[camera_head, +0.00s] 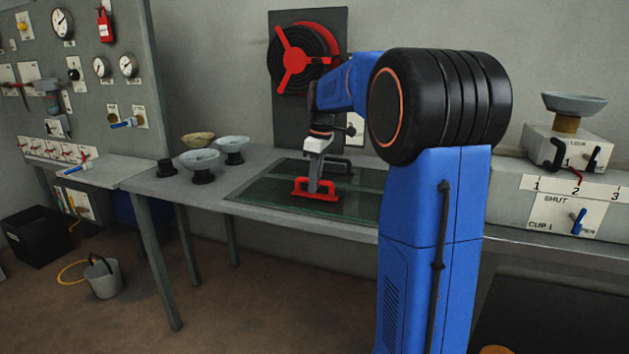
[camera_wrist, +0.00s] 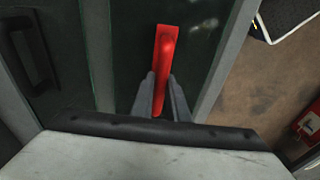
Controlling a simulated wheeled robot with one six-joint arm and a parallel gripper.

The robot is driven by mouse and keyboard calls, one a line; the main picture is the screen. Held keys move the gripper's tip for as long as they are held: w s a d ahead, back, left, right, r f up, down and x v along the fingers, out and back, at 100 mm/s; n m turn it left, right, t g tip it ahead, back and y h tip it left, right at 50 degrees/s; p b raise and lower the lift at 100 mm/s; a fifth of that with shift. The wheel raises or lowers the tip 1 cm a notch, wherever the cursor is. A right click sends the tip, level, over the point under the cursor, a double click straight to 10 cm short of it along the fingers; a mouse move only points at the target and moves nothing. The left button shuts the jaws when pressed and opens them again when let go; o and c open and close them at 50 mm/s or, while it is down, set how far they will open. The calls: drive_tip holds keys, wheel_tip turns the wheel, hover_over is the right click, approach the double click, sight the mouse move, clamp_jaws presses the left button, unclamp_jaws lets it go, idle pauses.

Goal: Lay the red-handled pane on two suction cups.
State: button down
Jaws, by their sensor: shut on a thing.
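The red handle (camera_head: 314,189) stands on a dark green glass pane (camera_head: 262,196) that lies flat on the grey table. My gripper (camera_head: 315,190) reaches down from above and is shut on this handle. In the wrist view the red handle (camera_wrist: 166,45) runs between my two fingers (camera_wrist: 161,98), and dark glass shows around it. Several suction cups with pale bowls are in the head view: a front cup (camera_head: 200,160), one behind it to the right (camera_head: 232,145) and a yellowish one (camera_head: 198,139) at the table's left end. Another cup (camera_head: 573,104) stands on a box at the right.
A second dark pane with a dark handle (camera_wrist: 33,50) lies beside the red-handled one. A panel of gauges (camera_head: 62,24) is at the left. The right bench has a lever plate numbered 1 to 3 (camera_head: 576,190). A bucket (camera_head: 103,277) stands on the floor.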

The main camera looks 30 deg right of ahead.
drive_tip(key=c, duration=1.7)
unclamp_jaws()
drive_tip(key=shift+f, duration=0.1)
drive_tip(key=shift+c, duration=0.2)
wheel_tip(320, 180, up, 12)
drive_tip(key=s, duration=0.1)
drive_tip(key=shift+d, duration=0.4)
